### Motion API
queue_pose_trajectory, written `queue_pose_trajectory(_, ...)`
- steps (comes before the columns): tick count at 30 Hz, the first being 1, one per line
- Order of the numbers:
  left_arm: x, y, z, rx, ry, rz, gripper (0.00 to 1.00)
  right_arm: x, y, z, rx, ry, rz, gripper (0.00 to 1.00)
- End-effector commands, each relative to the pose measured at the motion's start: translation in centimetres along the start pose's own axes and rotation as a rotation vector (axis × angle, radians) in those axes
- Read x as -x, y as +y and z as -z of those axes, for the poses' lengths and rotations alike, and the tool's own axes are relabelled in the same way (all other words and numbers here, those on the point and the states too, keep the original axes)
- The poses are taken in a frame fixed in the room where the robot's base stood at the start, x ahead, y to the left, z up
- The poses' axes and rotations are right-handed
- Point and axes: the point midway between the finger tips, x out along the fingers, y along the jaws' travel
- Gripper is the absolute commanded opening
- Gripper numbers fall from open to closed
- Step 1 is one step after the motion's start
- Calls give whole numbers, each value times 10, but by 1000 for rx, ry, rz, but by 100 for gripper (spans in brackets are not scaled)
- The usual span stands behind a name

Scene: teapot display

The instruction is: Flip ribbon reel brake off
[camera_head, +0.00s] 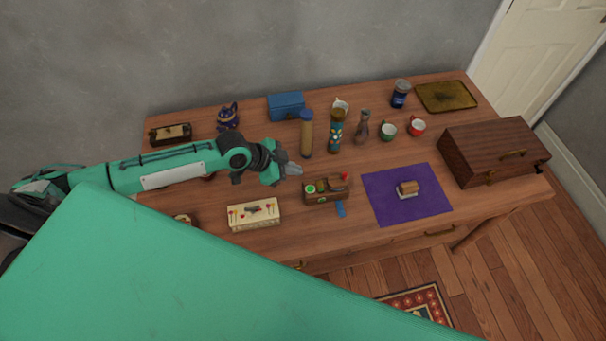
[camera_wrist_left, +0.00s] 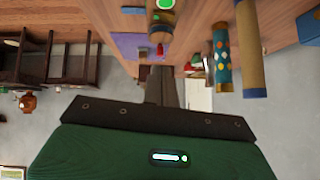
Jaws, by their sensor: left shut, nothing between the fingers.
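A small wooden box (camera_head: 318,197) with a green round spot, a red knob (camera_head: 346,177) and a strip of blue ribbon (camera_head: 340,209) at its front looks like the ribbon reel. It stands mid-table, left of the purple mat. In the left wrist view a green disc (camera_wrist_left: 167,4) and a red part (camera_wrist_left: 160,50) show just beyond the fingers. My left gripper (camera_head: 293,169) is shut and empty, above and a little left of the box; its fingers also show in the wrist view (camera_wrist_left: 162,88). The brake's position is too small to tell. My right gripper is not in view.
A tan tube (camera_head: 306,138) and a patterned tube (camera_head: 335,134) stand behind the box. A purple mat (camera_head: 380,188) with a small block lies to its right. A cream box (camera_head: 254,216) is at left, a large wooden case (camera_head: 490,150) at far right.

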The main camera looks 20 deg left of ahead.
Motion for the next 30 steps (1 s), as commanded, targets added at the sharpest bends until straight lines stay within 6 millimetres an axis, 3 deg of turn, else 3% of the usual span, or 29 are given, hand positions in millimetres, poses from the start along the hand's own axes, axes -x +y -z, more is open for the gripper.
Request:
queue_pose_trajectory(12,4,-4,-6,25,-3,22,0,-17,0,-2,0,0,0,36)
queue_pose_trajectory(30,2,-7,-7,30,-7,27,0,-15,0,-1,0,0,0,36)
